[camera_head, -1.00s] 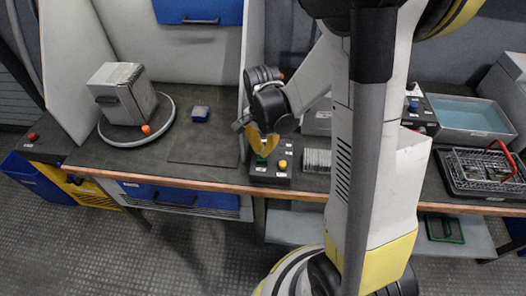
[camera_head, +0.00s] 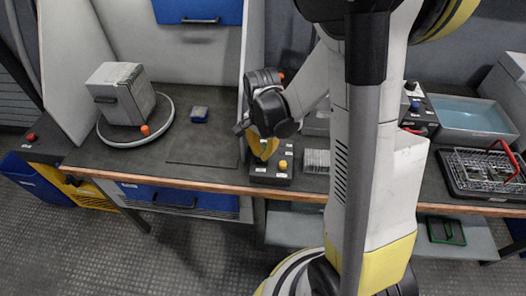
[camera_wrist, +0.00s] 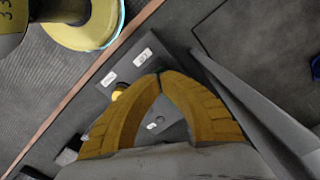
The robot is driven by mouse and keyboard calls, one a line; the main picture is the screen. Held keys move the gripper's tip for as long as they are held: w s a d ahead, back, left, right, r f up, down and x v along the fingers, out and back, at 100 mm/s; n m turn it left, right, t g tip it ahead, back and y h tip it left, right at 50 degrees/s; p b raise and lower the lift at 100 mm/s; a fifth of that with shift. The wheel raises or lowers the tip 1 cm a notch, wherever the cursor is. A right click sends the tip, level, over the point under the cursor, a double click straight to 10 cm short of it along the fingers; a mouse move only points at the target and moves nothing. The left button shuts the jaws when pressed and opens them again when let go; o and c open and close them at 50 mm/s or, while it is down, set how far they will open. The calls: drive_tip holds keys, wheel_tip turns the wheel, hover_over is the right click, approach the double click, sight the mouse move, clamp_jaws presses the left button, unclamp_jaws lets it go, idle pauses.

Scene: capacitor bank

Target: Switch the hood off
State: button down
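A dark control box (camera_head: 271,174) with white labels sits at the bench's front edge, just right of a grey upright panel. A yellow button (camera_head: 283,165) stands on its top. In the wrist view the box (camera_wrist: 148,62) lies under my fingers, and the yellow button (camera_wrist: 118,92) is partly behind the left finger. My gripper (camera_head: 264,156) points down over the left part of the box. Its two yellow fingers meet at the tips (camera_wrist: 160,76) with nothing seen between them. The tips cover part of the box top, and I cannot tell whether they touch it.
The grey upright panel (camera_wrist: 245,105) runs close beside my fingers. Left of it are a grey cube-shaped container (camera_head: 122,92) on a round plate and a small blue item (camera_head: 199,114). To the right are a water-filled tray (camera_head: 470,116) and a wire basket (camera_head: 484,168) with a red handle.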

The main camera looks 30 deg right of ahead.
drive_tip(key=shift+f, duration=0.45)
idle(0.3)
drive_tip(key=shift+r+p, duration=2.6)
drive_tip(key=shift+r, duration=0.9)
